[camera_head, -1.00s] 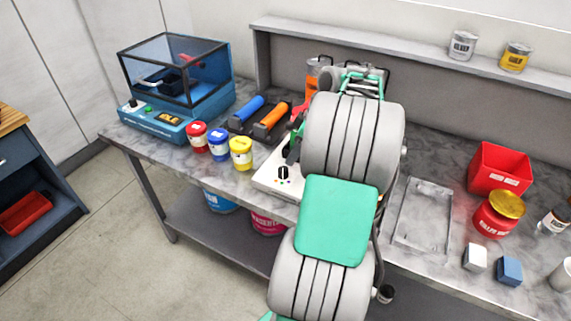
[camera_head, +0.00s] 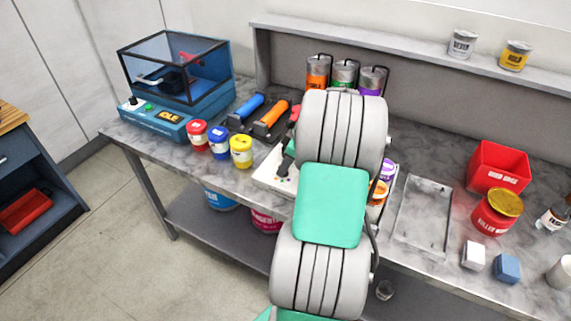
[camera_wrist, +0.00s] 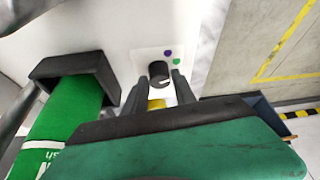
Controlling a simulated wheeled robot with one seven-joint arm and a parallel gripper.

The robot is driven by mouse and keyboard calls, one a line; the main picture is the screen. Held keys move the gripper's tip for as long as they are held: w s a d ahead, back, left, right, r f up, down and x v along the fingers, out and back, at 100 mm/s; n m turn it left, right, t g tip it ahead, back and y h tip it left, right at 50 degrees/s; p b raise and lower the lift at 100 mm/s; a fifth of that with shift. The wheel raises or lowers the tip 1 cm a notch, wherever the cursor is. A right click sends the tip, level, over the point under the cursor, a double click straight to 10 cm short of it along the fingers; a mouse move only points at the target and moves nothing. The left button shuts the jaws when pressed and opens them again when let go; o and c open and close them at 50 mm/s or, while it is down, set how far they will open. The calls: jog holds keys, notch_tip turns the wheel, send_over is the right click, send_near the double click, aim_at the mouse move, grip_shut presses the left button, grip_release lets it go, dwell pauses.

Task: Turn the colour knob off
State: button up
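The colour knob (camera_wrist: 157,71) is black and round with a white pointer mark. In the wrist view it stands on a white panel (camera_wrist: 146,56) with a purple and a green dot beside it. My gripper (camera_wrist: 157,88) is open, one dark finger to each side, with the knob at or just beyond the tips. I cannot tell whether they touch it. In the head view the white machine (camera_head: 264,174) stands at the bench front, mostly hidden by my arm. Coloured dots show on its face; my gripper (camera_head: 287,162) covers the knob.
Red, blue and yellow jars (camera_head: 241,151) stand just left of the machine, near the orange-handled roller (camera_head: 271,118). Several ink cans (camera_head: 343,74) stand behind my arm.

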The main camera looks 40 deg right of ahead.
grip_shut()
jog(key=shift+m+b, duration=0.3)
jog(key=shift+b, duration=0.1)
jog(key=m+h+b, duration=0.1)
jog(key=m+b, duration=0.1)
jog(key=shift+a+f+m+t, duration=0.1)
jog(key=shift+m+t, duration=0.3)
jog(key=m+h+b, duration=0.2)
jog(key=m, duration=0.2)
jog(key=shift+a+m+b, duration=0.15)
jog(key=shift+m+b, duration=0.15)
jog(key=m+b, duration=0.1)
jog(key=m, duration=0.1)
jog(key=m+h, duration=0.1)
jog(key=m, duration=0.1)
jog(key=shift+w+a+g+h+b, duration=0.1)
jog(key=shift+a+g+h+b, duration=0.05)
jog(key=shift+g+h+b, duration=0.2)
jog(key=shift+m+g+h+b, duration=0.45)
jog(key=shift+m+g, duration=0.1)
jog(key=shift+m, duration=1.35)
jog(key=shift+o, duration=2.2)
grip_release()
